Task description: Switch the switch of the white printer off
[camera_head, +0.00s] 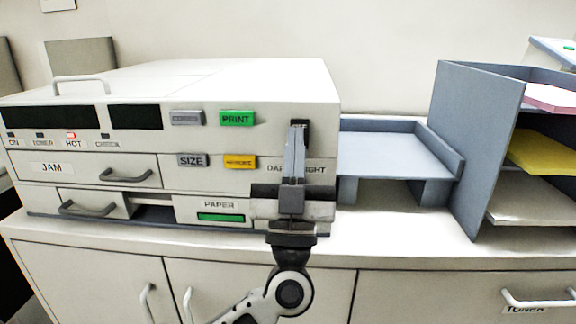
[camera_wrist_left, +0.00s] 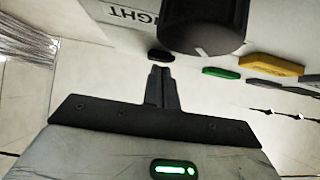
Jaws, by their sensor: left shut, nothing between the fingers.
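The white printer (camera_head: 240,85) stands on a cabinet at the left of the head view. A black switch (camera_head: 306,126) is at the right end of its front, above the "DARK LIGHT" label, partly hidden by my fingers. My left gripper (camera_head: 297,127) is shut and empty, fingers pointing up in front of the switch. In the left wrist view the shut fingertips (camera_wrist_left: 161,68) are just beside a small dark oval part (camera_wrist_left: 160,56), which looks like the switch. Contact and the switch's position cannot be told. My right gripper is not in view.
A black dial (camera_wrist_left: 205,28) sits close to the fingertips in the left wrist view. Green "PRINT" (camera_head: 237,118) and yellow (camera_head: 240,162) buttons are left of the gripper. A grey tray (camera_head: 390,150) and a paper shelf (camera_head: 455,140) stand to the right.

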